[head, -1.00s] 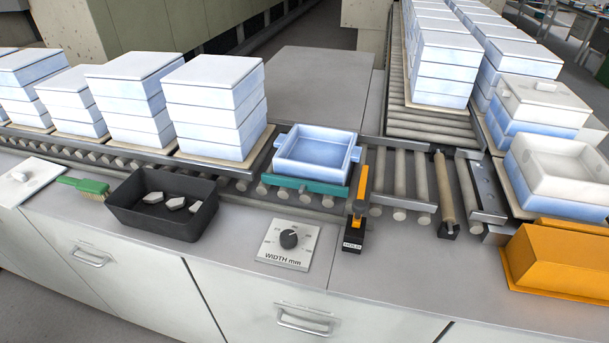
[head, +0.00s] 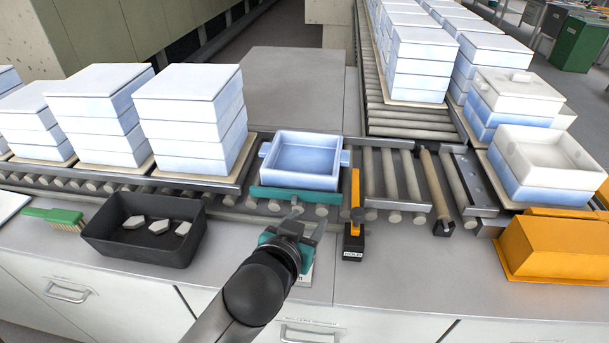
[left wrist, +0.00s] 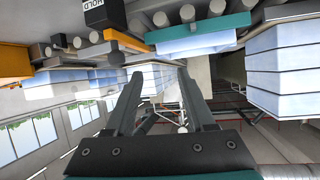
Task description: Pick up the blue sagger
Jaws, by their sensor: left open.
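The blue sagger (head: 306,158) is a shallow open square tray with small side lugs. It sits upright on the roller conveyor, behind a teal bar (head: 296,195), and looks empty. In the left wrist view, which is upside down, the sagger (left wrist: 195,44) shows below the teal bar (left wrist: 198,28). My left gripper (head: 307,219) is open and empty in front of the teal bar, over the counter, apart from the sagger. Its two spread fingers (left wrist: 158,76) show in the left wrist view. My right gripper is not in view.
An orange lever on a black HOLD base (head: 353,240) stands just right of my left gripper. A black bin (head: 140,245) with several grey pieces and a green brush (head: 52,215) lie left. Stacked saggers (head: 190,115) stand left on the conveyor. An orange box (head: 550,250) is right.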

